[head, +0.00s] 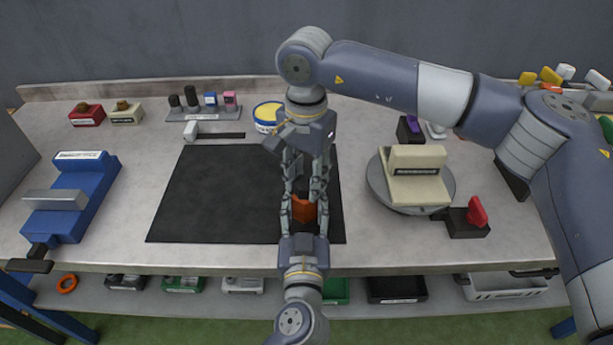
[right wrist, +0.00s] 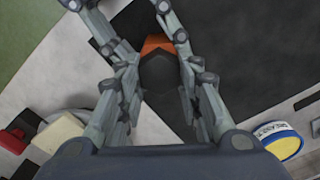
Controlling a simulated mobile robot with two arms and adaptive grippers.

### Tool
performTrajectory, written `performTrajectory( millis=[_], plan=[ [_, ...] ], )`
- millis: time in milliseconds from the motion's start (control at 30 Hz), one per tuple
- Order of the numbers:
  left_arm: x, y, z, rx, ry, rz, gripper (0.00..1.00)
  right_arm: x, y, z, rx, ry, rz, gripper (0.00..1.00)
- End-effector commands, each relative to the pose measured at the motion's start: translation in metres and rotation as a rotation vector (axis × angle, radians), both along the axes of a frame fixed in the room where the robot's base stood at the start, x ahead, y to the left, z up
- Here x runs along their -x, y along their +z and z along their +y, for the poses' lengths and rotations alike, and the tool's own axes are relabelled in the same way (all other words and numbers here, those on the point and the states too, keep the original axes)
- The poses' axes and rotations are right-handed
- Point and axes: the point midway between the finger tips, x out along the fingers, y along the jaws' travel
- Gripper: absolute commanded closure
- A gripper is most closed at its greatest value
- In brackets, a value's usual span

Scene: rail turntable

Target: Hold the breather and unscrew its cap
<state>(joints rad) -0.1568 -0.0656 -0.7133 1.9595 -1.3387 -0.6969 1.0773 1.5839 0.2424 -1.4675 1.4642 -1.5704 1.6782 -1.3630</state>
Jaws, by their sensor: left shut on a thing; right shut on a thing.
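The breather has an orange body (head: 304,210), which shows between the meeting fingers above the black mat's right part. My left gripper (head: 304,213) comes up from the bottom edge and is shut on the body. My right gripper (head: 304,188) reaches in from the far side, facing the left one, and is shut on the dark cap. In the right wrist view the dark rounded cap (right wrist: 158,73) is between my right fingers, with the orange body (right wrist: 157,43) beyond it. Fingers hide most of the breather, so I cannot tell how far the cap is turned.
The black mat (head: 205,195) lies mid-bench. A blue vise (head: 75,200) is at left; a round turntable (head: 440,190) with a cream block (head: 415,175) is at right. A yellow-lidded tub (head: 266,115) stands behind my right gripper. Bins (head: 397,290) line the lower shelf.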

Motion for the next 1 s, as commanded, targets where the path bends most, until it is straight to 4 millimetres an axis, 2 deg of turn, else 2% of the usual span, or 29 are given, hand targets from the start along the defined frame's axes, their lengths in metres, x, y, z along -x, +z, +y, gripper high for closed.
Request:
performTrajectory(
  millis=[167, 500, 900, 1000],
  plan=[
    [0.0002, -0.0002, 0.0000, 0.000, 0.000, 0.000, 1.00, -0.0004, -0.0011, 0.0001, 0.001, 0.080, 0.001, 0.96],
    [0.0003, -0.0002, -0.0001, 0.000, 0.000, 0.000, 1.00, -0.0008, -0.0013, 0.0017, 0.001, 0.478, 0.001, 0.96],
    [0.0003, -0.0001, -0.0003, 0.000, -0.001, 0.000, 1.00, -0.0008, -0.0017, 0.0019, 0.001, 0.531, 0.001, 0.96],
    [0.0003, -0.0001, -0.0003, 0.000, -0.001, 0.000, 1.00, -0.0007, -0.0018, 0.0021, 0.001, 0.604, 0.001, 0.96]
  ],
)
